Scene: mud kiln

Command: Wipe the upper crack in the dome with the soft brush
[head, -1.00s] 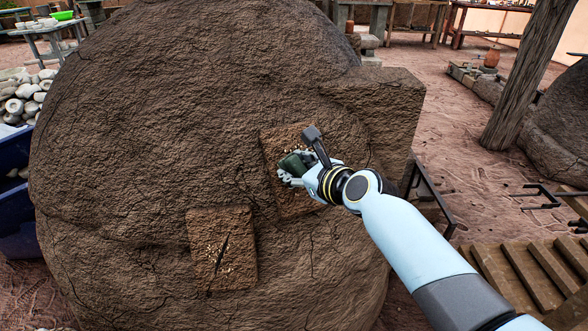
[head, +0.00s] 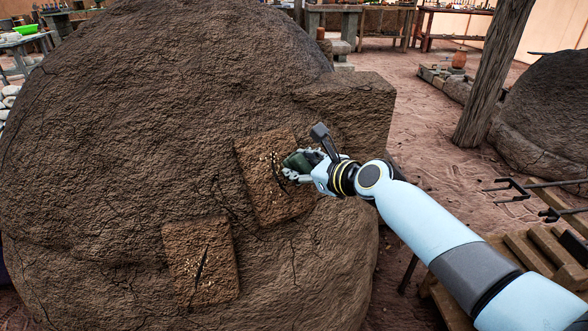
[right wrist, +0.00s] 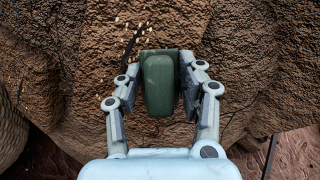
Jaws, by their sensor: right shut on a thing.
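The upper crack (head: 278,172) is a dark slit in a lighter brown square patch (head: 285,207) on the dome (head: 130,130). Pale crumbs lie along it. My right gripper (head: 290,167) is shut on the soft brush (head: 301,159), a dark green block, at the patch just right of the crack. In the right wrist view the brush (right wrist: 159,85) sits between both fingers, with the crack (right wrist: 131,43) and crumbs beyond it to the upper left. Its bristles are hidden, and I cannot tell whether they touch the clay. My left gripper is out of view.
A second patch with a lower crack (head: 201,268) and pale crumbs lies below left. A clay block (head: 350,115) juts from the dome above right. A slatted wooden stand (head: 535,252) is at the lower right. Open ground (head: 425,140) lies right of the dome.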

